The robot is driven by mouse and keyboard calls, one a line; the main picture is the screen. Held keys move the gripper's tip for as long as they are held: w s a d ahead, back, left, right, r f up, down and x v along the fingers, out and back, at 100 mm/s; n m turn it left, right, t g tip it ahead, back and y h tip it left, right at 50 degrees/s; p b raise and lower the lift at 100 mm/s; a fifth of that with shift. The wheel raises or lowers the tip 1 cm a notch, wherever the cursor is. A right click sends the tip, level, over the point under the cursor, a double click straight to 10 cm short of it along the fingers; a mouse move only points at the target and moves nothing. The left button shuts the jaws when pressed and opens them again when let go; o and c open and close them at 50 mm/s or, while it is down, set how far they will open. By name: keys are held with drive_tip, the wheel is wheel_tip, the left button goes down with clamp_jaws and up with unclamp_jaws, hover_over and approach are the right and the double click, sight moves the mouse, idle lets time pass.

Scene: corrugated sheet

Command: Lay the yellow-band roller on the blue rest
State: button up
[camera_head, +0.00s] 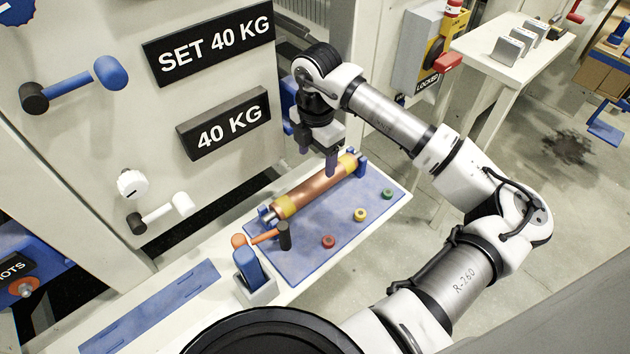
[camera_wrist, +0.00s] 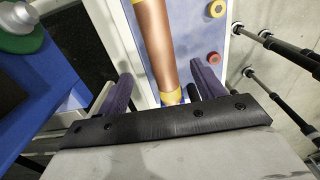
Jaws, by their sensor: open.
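The roller (camera_head: 310,192) is a copper-coloured cylinder with a yellow band near each end. It lies lengthwise along the blue mat (camera_head: 300,262), by a blue upright post (camera_head: 361,167) at its far end. My gripper (camera_head: 322,160) is at the roller's far half, pointing down. In the wrist view the open fingers (camera_wrist: 160,82) stand on either side of the roller (camera_wrist: 155,40), with a yellow band close to the palm. I cannot tell whether they touch it. A flat blue slotted plate (camera_head: 150,308) lies bare on the shelf at the lower left; I cannot tell whether it is the blue rest.
Red (camera_head: 328,241), yellow (camera_head: 360,214) and green (camera_head: 387,193) discs sit on the mat. An orange-knobbed lever (camera_head: 260,238) and a blue block (camera_head: 250,265) stand near the roller's near end. The panel with handles (camera_head: 165,212) rises at left.

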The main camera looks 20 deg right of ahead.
sight(316, 179)
wheel_tip(316, 179, down, 8)
drive_tip(key=shift+s+a+f+p, duration=0.1)
drive_tip(key=shift+f+p, duration=0.15)
drive_tip(key=shift+p, duration=0.6)
drive_tip(key=shift+r, duration=0.1)
clamp_jaws()
